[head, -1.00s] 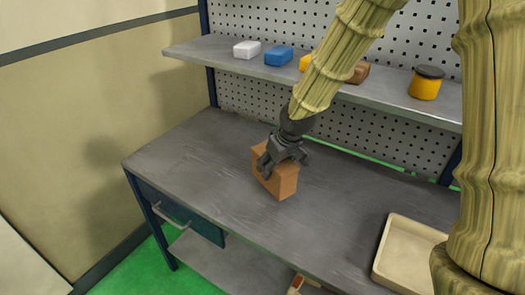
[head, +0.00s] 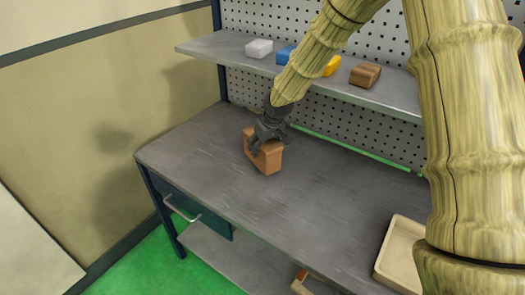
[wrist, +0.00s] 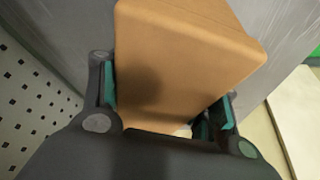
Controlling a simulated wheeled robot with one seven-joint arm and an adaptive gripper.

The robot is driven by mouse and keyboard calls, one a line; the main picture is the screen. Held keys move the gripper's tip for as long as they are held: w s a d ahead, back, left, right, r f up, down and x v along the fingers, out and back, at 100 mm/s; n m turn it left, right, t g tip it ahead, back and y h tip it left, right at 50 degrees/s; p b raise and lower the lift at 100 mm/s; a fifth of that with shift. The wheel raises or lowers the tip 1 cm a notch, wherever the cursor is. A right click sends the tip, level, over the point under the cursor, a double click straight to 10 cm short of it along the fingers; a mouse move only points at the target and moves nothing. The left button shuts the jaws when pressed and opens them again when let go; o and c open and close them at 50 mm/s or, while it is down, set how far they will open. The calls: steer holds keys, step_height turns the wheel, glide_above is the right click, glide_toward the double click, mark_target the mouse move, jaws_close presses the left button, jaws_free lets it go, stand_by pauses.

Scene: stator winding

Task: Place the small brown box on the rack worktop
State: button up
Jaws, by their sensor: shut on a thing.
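The small brown box (head: 265,161) is at the left part of the grey rack worktop (head: 210,160) in the head view. My gripper (head: 262,146) comes down from above and is shut on the box. In the wrist view the box (wrist: 180,60) fills the middle, between the two fingers of my gripper (wrist: 165,115). The box looks to be on or just above the worktop; I cannot tell whether they touch.
A shelf (head: 215,46) above the worktop holds a white block (head: 259,48), a blue block (head: 285,54), a yellow block (head: 332,66) and a brown block (head: 365,75). A beige tray (head: 398,250) lies at the right. The worktop between box and tray is clear.

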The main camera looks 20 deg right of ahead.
mark_target(269, 146)
steer(key=shift+s+f+p, duration=0.1)
steer(key=shift+f+p, duration=0.3)
steer(key=shift+f, duration=1.15)
steer(key=o, duration=1.3)
steer(key=shift+c, duration=0.2)
steer(key=shift+r, duration=0.1)
steer(key=shift+b+v, duration=1.1)
steer(key=shift+v, duration=4.85)
steer(key=shift+a, duration=0.1)
